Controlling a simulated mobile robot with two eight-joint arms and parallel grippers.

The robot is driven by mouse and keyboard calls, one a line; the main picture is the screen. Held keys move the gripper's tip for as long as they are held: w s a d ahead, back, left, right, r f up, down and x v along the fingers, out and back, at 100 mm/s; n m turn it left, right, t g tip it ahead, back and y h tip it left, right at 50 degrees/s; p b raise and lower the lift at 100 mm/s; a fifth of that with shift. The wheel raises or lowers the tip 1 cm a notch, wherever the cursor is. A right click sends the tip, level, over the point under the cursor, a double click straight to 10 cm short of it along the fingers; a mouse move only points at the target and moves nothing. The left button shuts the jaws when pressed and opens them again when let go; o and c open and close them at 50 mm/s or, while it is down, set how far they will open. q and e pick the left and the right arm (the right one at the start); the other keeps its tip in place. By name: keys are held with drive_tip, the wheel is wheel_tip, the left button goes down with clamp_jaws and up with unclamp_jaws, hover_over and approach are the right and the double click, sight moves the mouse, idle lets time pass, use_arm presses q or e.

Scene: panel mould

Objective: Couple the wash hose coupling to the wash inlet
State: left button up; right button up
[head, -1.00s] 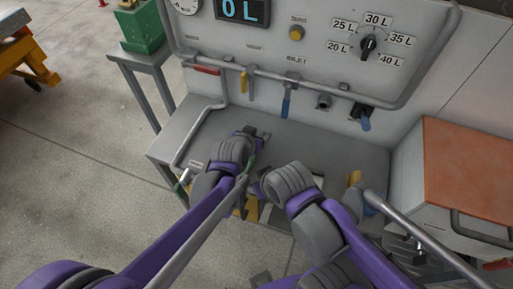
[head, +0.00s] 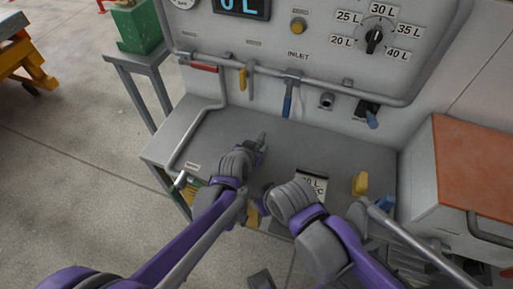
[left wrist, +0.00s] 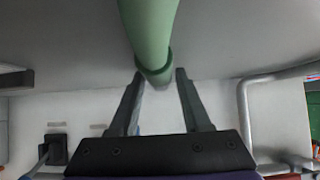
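The green hose end with its collar (left wrist: 155,72) comes in from the top of the left wrist view and stops between my left fingertips. I take it for the wash hose coupling. My left gripper (head: 262,141) is over the bench, apart from the panel. In the left wrist view its fingers (left wrist: 160,75) stand on either side of the green end; firm contact is not clear. A short round pipe stub (head: 327,100), possibly the wash inlet, sticks out of the panel to the right of the blue-handled valve (head: 288,98). My right gripper is hidden behind its wrist.
The grey bench (head: 340,150) under the panel carries a yellow block (head: 360,184) and a printed card (head: 312,185). A grey pipe (head: 222,90) bends down to the bench at left. A dark valve with a blue lever (head: 371,117) is right of the stub. An orange-topped cabinet (head: 480,165) stands at right.

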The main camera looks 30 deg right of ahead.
use_arm(q)
clamp_jaws()
drive_tip(key=shift+r+p, duration=1.7)
drive_tip(key=shift+r, duration=1.35)
drive_tip(key=shift+f, duration=0.1)
